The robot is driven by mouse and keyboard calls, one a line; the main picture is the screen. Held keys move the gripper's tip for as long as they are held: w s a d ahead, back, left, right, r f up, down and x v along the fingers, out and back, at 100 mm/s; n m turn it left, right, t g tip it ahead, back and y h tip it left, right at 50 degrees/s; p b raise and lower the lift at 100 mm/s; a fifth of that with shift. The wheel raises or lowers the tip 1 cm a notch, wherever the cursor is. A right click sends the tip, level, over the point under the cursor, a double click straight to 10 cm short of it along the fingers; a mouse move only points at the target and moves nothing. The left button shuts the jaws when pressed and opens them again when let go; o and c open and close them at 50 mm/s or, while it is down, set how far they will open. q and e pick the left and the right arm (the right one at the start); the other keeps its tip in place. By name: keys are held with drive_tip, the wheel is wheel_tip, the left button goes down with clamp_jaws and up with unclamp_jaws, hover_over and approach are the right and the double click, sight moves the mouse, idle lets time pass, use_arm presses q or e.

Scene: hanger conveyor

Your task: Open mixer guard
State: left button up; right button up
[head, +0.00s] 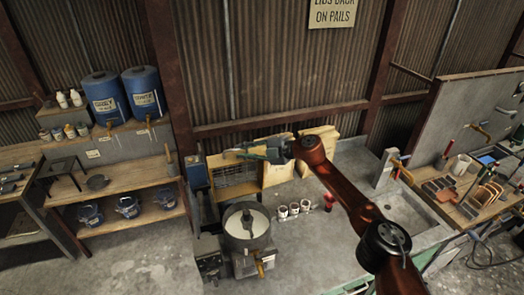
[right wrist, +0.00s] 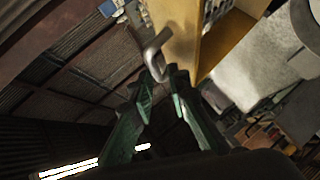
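The mixer (head: 246,226) stands on the bench, with pale material in its round grey bowl. A yellow-framed panel with wire mesh, which looks like the guard (head: 236,173), stands upright behind the bowl, so the bowl is uncovered from above. My right gripper (head: 240,152) is at the panel's top edge. In the right wrist view, its green fingers (right wrist: 162,78) come close together around the lower end of a grey hooked handle (right wrist: 153,50) beside the yellow panel (right wrist: 185,32). They look shut on it, though contact is partly hidden. My left gripper is not in view.
Several small cups (head: 294,208) stand right of the mixer, with a red object (head: 329,202) beside them. A sink (head: 408,208) lies farther right. Blue drums (head: 106,97) and a wooden shelf (head: 118,181) are at left. The bench front right of the mixer is clear.

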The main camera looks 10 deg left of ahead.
drive_tip(key=v, duration=0.8)
drive_tip(key=shift+d, duration=0.3)
drive_tip(key=shift+s, duration=0.1)
drive_tip(key=shift+c, duration=0.4)
